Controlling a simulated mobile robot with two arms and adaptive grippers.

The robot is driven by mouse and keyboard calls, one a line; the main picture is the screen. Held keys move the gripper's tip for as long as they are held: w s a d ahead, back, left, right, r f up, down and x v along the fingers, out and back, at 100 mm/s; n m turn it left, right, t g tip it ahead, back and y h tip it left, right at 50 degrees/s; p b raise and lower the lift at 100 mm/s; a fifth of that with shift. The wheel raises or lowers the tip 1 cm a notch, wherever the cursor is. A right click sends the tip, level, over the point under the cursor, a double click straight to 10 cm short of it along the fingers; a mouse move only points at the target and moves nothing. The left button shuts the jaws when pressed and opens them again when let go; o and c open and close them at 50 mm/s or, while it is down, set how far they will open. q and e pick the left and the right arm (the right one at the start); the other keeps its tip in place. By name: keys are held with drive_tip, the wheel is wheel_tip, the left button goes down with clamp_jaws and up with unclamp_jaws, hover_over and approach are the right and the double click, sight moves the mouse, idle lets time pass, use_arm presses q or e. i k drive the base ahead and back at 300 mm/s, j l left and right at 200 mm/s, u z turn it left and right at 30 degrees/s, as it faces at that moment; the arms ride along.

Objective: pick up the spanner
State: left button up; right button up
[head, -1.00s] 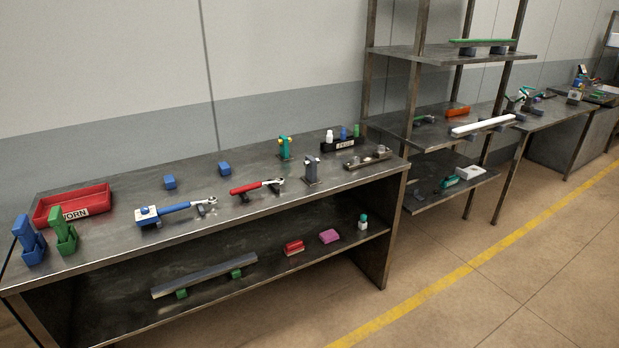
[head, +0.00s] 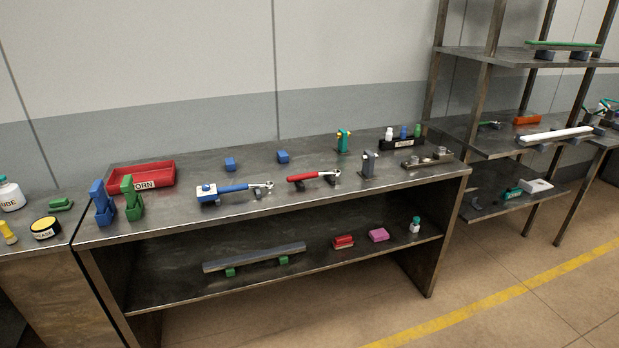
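Two long-handled tools lie on the metal workbench top (head: 270,205). One has a blue handle (head: 235,188) and a silver head at its right end; its left end is at a blue block (head: 206,191). The other has a red handle (head: 303,178) and a silver head, and rests on small dark supports to the right of the blue one. Both look like wrenches; I cannot tell which is the spanner. Neither of my grippers is in view.
A red tray (head: 140,176) and blue and green upright holders (head: 102,203) stand at the bench's left end. Small blue blocks (head: 230,164) lie behind the tools. The lower shelf holds a grey bar (head: 254,258). The floor in front is clear, with a yellow line (head: 500,297).

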sight(295, 178)
drive_tip(key=i+l+u, duration=0.15)
drive_tip(key=u, duration=0.25)
drive_tip(key=i+l+u, duration=0.2)
drive_tip(key=u, duration=0.2)
